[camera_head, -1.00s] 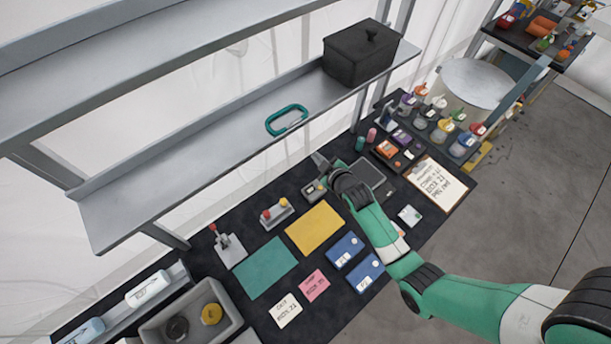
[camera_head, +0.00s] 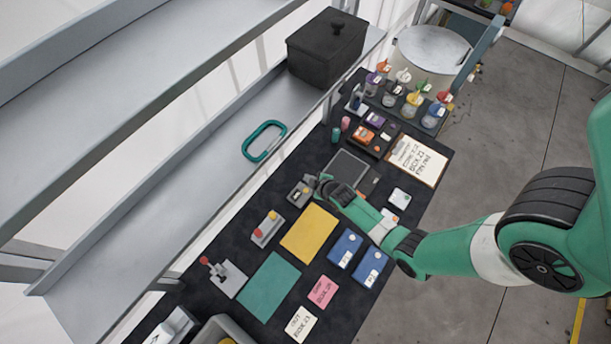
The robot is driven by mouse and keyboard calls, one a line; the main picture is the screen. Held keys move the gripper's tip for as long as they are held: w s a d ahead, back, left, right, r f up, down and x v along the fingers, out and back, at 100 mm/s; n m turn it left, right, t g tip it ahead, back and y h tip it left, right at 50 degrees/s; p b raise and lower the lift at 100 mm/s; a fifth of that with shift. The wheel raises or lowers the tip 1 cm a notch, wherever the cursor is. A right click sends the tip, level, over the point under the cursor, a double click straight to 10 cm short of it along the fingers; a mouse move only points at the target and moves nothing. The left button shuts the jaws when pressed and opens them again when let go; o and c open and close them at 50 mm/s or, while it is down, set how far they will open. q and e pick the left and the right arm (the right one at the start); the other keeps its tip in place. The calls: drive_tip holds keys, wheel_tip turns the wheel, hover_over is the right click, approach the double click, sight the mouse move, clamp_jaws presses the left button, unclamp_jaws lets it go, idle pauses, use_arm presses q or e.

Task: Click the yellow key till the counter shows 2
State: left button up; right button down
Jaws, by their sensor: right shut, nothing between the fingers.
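A small grey box with a pale window (camera_head: 296,195), which looks like the counter, sits on the dark mat. Its digits are too small to read, and I cannot make out a yellow key on it. Just left of it is a grey two-button box (camera_head: 266,230) with a yellow button (camera_head: 272,215) and a red button (camera_head: 258,232). My right gripper (camera_head: 314,182) is shut and empty at the right edge of the counter box, partly covering it. I cannot tell whether it touches. My left gripper is out of view.
A yellow sheet (camera_head: 309,234), a green sheet (camera_head: 268,286) and blue cards (camera_head: 345,249) lie flat in front. A lever unit (camera_head: 222,277) stands at left. A dark tablet (camera_head: 346,169) lies behind my gripper. A metal shelf (camera_head: 215,150) overhangs the table's back.

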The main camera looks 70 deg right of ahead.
wheel_tip(320, 180, down, 8)
drive_tip(key=b, duration=0.7)
drive_tip(key=shift+f, duration=0.15)
idle(1.4)
drive_tip(key=shift+f+b, duration=0.45)
drive_tip(key=shift+b, duration=0.15)
drive_tip(key=shift+f+b, duration=0.5)
idle(0.4)
drive_tip(key=shift+r, duration=0.1)
drive_tip(key=shift+r+p, duration=0.85)
drive_tip(key=shift+p, duration=0.05)
wheel_tip(320, 180, up, 5)
drive_tip(key=p, duration=0.4)
drive_tip(key=shift+p, duration=0.4)
